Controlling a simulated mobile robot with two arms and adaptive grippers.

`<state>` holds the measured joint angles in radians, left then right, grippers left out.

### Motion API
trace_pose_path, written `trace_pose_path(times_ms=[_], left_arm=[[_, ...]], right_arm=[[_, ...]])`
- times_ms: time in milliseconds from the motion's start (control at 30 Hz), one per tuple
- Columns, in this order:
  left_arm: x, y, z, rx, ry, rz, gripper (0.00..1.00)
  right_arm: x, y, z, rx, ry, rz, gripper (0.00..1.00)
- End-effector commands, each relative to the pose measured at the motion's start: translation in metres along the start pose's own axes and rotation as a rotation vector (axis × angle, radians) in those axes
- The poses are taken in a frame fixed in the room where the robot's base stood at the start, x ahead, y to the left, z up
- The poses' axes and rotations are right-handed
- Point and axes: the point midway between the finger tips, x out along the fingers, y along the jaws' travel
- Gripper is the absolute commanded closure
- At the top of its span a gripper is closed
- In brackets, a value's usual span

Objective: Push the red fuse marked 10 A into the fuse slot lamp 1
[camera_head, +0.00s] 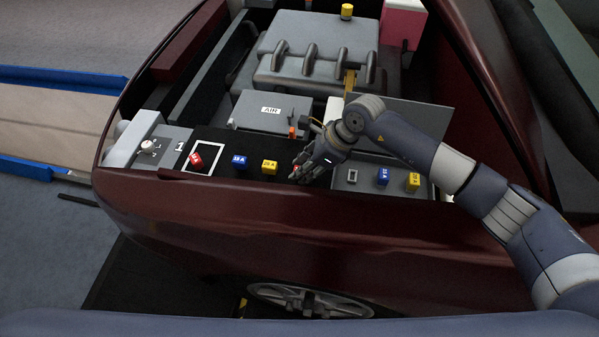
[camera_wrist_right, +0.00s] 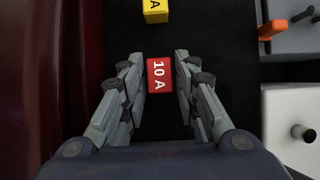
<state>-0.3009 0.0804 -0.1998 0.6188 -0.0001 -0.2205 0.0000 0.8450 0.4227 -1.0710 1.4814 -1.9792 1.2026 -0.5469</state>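The red fuse marked 10 A (camera_wrist_right: 160,76) shows in the right wrist view, standing on the black strip. My right gripper (camera_wrist_right: 160,62) has its fingers on either side of it, with a small gap on each side, so it is open. In the head view the gripper (camera_head: 303,169) is low over the black strip, with a bit of red at its fingertips. A grey fuse panel (camera_head: 341,186) lies just right of it, with an empty slot (camera_head: 352,176), a blue fuse (camera_head: 383,177) and a yellow fuse (camera_head: 413,181). The slot's label cannot be read. My left gripper is not in view.
On the black strip stand a yellow fuse (camera_head: 269,167), a blue fuse (camera_head: 239,162) and another red fuse (camera_head: 196,160) inside a white outline. A grey box with a lever (camera_head: 148,146) is at the left. The AIR box (camera_head: 270,112) and engine lie behind.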

Motion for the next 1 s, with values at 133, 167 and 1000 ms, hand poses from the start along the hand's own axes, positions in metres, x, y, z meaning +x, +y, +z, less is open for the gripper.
trace_pose_path(times_ms=[133,167,1000], left_arm=[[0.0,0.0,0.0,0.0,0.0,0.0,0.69],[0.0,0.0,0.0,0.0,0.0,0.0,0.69],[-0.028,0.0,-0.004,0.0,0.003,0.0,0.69]], right_arm=[[0.0,0.0,0.0,0.0,0.0,0.0,1.0],[0.0,0.0,0.0,0.0,0.0,0.0,1.0],[-0.044,0.0,0.024,0.0,0.001,0.0,1.0]])
